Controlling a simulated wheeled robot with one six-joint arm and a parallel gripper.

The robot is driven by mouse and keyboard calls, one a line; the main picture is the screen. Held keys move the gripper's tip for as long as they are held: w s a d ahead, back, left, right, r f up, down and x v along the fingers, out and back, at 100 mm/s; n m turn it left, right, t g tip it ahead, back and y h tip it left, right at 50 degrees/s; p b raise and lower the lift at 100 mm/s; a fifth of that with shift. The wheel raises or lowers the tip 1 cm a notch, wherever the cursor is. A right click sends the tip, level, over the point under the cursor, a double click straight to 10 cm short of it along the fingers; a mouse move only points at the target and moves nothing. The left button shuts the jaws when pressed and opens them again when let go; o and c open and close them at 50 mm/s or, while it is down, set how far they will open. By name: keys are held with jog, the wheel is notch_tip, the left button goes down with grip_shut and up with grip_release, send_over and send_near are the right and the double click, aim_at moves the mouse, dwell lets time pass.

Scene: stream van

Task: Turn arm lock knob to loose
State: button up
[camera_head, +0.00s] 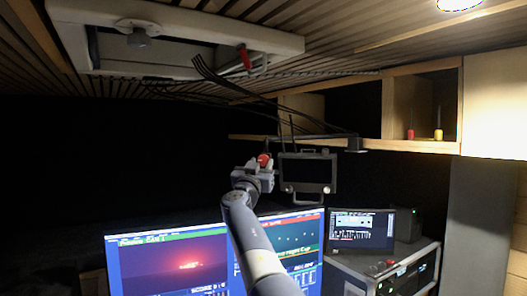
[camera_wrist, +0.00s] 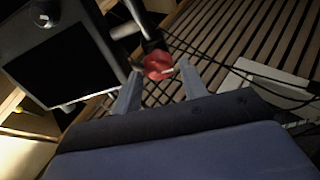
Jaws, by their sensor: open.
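The red arm lock knob (camera_head: 263,159) is at the left end of the dark monitor arm, just left of the small camera monitor. In the wrist view the knob (camera_wrist: 158,66) shows a pale pointer mark towards its lower right. My gripper (camera_head: 262,169) is at the knob in the head view and partly hides it. In the wrist view my gripper (camera_wrist: 160,75) is open, with one finger to each side of the knob's lower edge. I cannot tell whether either finger touches it.
The small dark monitor (camera_head: 308,173) hangs close right of my gripper. Black cables (camera_head: 215,75) hang from the ceiling hatch above. Lit screens (camera_head: 170,262) stand below, and a shelf (camera_head: 400,141) runs at the right. The left side is dark.

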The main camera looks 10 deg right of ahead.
aim_at(263, 162)
jog(key=shift+p+x, duration=1.5)
jog(key=shift+x, duration=0.2)
jog(key=shift+c, duration=0.3)
jog(key=c, duration=0.6)
jog(key=shift+f+b, duration=0.1)
jog(key=shift+b, duration=0.2)
jog(key=shift+c, duration=0.2)
